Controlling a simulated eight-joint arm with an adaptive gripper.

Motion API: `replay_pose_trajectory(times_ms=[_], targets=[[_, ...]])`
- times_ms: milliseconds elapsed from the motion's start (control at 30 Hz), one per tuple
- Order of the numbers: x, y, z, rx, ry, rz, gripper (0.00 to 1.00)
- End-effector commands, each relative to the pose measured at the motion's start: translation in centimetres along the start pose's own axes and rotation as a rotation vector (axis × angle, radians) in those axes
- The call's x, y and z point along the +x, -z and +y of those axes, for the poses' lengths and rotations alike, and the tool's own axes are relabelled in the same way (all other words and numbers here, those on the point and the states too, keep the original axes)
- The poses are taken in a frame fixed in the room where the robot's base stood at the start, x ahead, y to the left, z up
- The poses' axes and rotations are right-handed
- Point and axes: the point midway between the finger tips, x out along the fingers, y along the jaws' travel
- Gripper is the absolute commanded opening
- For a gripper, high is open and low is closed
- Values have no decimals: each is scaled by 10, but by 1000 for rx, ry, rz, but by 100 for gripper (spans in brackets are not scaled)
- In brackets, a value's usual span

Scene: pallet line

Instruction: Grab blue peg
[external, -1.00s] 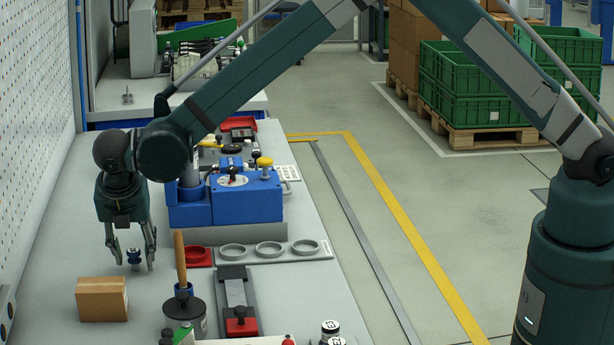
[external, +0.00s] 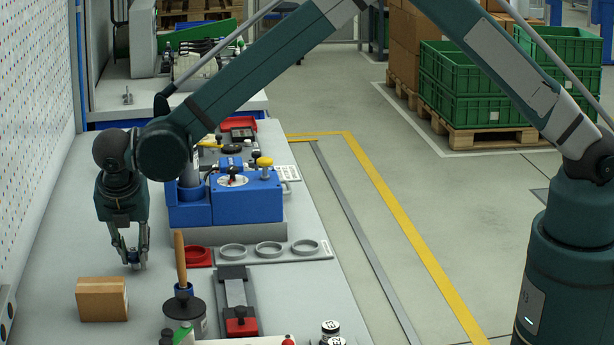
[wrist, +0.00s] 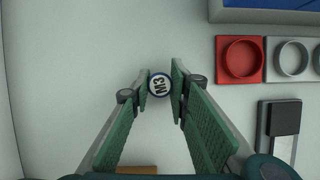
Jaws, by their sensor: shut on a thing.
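The blue peg (wrist: 159,84) shows in the wrist view as a round top with a white face marked M3 and a dark blue rim. My gripper (wrist: 160,88) has a finger on each side of it, closed against it near the tips. In the external view my gripper (external: 134,262) points down at the bench top, and its fingers hide most of the peg. The peg appears to be at bench level, upright; whether it touches the surface cannot be told.
A cardboard box (external: 102,299) stands just in front of my gripper. To the right are a red ring holder (external: 198,257), a grey tray with round recesses (external: 300,248) and a blue machine (external: 246,200). A wooden-handled tool (external: 180,262) stands nearby. The bench to the left is clear.

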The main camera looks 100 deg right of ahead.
Motion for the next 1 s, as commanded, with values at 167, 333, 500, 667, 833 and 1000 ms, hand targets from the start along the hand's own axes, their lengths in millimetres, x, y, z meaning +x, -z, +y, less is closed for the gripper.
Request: replay_pose_trajectory(times_ms=[167, 333, 500, 667, 833, 1000], targets=[[-10, -4, 0, 0, 0, 0, 6], [-29, -12, 0, 0, 0, 0, 6], [-54, -22, 0, 0, 0, 0, 6], [-74, -30, 0, 0, 0, 0, 6], [-87, -36, 0, 0, 0, 0, 6], [-91, -38, 0, 0, 0, 0, 6]])
